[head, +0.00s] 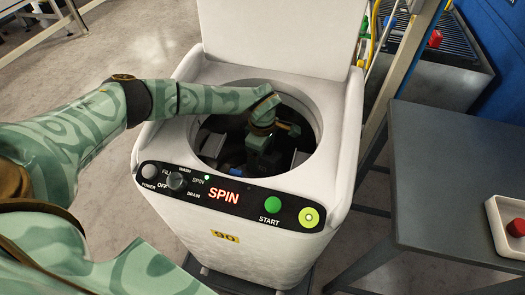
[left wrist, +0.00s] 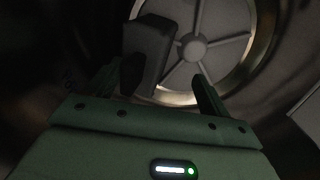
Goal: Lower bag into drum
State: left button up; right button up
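A white top-loading washer (head: 340,130) stands with its lid up, and its round drum (head: 306,112) is open. My left arm reaches over the rim, and my left gripper (head: 262,160) is down inside the drum. In the left wrist view its two fingers (left wrist: 157,88) are spread wide apart. A dark grey block-like thing (left wrist: 150,50), possibly the bag, shows just beyond and beside the left finger; I cannot tell whether it touches. The spoked drum bottom (left wrist: 195,48) lies below. The drum is dark, and much of its inside is hidden. My right gripper is out of view.
A metal frame post (head: 400,60) rises behind.

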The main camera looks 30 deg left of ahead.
pick_arm(q)
notch_tip(320, 180, up, 16)
jog(key=p, duration=0.5)
jog(key=shift+r+p, duration=0.15)
jog(key=shift+p, duration=0.25)
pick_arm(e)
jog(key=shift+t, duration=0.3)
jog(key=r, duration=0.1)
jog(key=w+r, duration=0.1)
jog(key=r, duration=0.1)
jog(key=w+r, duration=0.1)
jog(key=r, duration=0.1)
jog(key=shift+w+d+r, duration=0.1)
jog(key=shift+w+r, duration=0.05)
